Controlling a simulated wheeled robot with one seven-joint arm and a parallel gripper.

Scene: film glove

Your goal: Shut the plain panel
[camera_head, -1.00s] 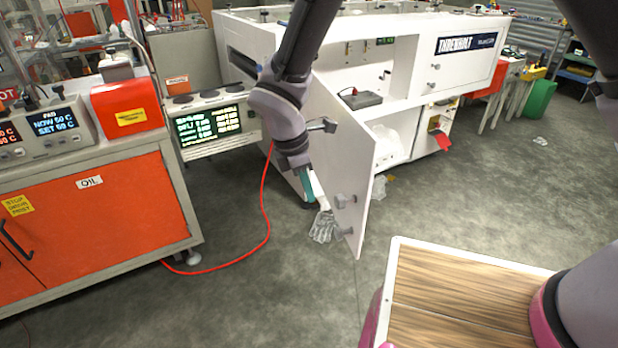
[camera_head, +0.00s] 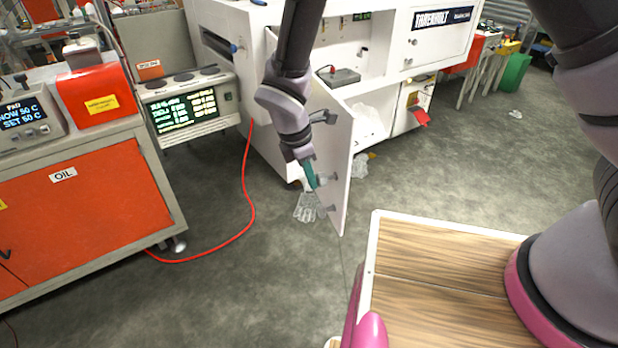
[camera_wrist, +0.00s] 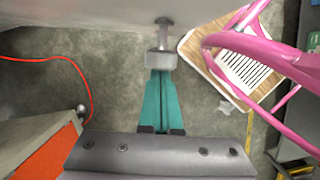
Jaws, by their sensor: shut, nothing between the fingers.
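The plain panel (camera_head: 338,165) is a white door standing swung open from the white machine (camera_head: 262,50) in the head view. Grey fittings stick out from its left face. My gripper (camera_head: 314,183) is on that left face, low down near the free edge, beside a fitting. In the wrist view the panel (camera_wrist: 80,12) fills the top. The teal fingers of my gripper (camera_wrist: 160,78) are shut and empty, their tips right at a grey fitting (camera_wrist: 160,58). I cannot tell whether they touch it.
A clear glove (camera_head: 307,208) lies on the floor below my gripper. A grey box (camera_head: 339,76) sits in the open bay. A red hose (camera_head: 247,205) runs along the floor near the orange cabinet (camera_head: 80,215). Open floor lies right of the panel.

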